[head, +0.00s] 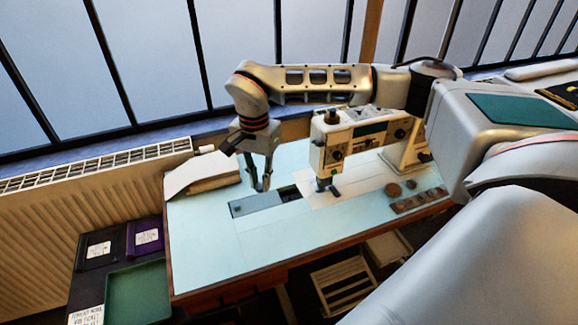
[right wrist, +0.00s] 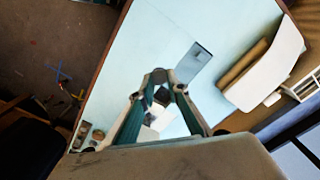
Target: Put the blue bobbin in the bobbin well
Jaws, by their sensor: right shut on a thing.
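My right gripper (head: 262,187) points down over the sewing table, close above the grey slide plate (head: 250,207) and left of the sewing machine (head: 355,140). In the right wrist view its fingers (right wrist: 160,82) close on a small rounded grey-blue thing (right wrist: 158,75), which I take for the blue bobbin; its colour is hard to read. The bobbin well shows as a dark opening (head: 289,192) at the right end of the slide plate, just right of the fingertips. In the right wrist view a dark patch (right wrist: 162,96) lies between the fingers. My left gripper is out of view.
A green tray (head: 137,292) stands lower left. The table's front is clear.

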